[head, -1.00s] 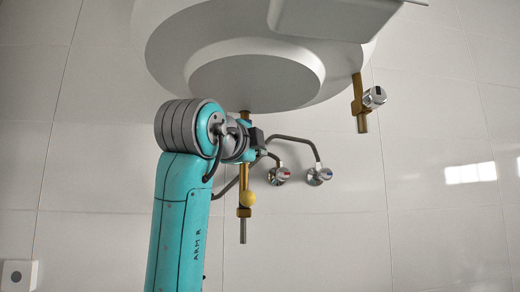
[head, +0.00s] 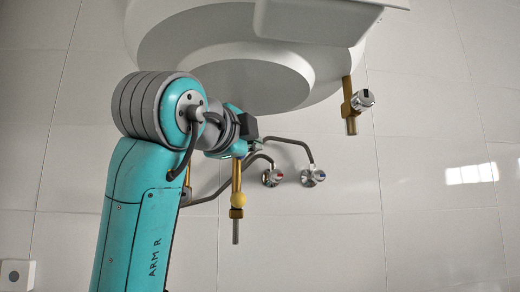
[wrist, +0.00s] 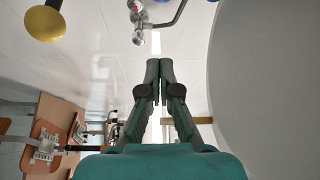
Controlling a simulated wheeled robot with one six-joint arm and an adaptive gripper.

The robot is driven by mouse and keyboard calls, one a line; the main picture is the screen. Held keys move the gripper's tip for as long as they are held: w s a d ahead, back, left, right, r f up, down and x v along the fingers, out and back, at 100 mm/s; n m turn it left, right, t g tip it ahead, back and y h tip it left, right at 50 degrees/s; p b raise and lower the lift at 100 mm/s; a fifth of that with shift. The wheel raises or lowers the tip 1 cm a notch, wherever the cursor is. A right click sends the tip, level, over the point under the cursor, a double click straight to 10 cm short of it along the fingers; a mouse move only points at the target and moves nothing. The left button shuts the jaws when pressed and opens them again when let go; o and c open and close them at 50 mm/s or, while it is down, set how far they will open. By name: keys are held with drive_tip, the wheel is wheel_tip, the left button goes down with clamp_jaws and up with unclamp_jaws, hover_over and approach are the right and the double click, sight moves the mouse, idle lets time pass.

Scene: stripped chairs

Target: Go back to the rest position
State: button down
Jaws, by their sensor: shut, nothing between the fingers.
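My gripper (wrist: 160,66) shows in the wrist view with its two dark fingers together, shut and empty. It points toward the tiled wall, with free air around the fingertips. In the head view my teal arm rises from the lower left and bends away toward the wall beneath a large pale basin (head: 226,84). The fingers cannot be made out there.
A brass pipe with a yellow ball (head: 238,199) hangs close by my wrist; the ball also shows in the wrist view (wrist: 45,24). Two wall valves (head: 272,178) (head: 313,176) and a brass fitting (head: 351,108) are to the right. Wooden furniture (wrist: 50,118) stands left in the wrist view.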

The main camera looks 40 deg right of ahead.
drive_tip(key=shift+v, duration=0.85)
drive_tip(key=shift+r, duration=0.1)
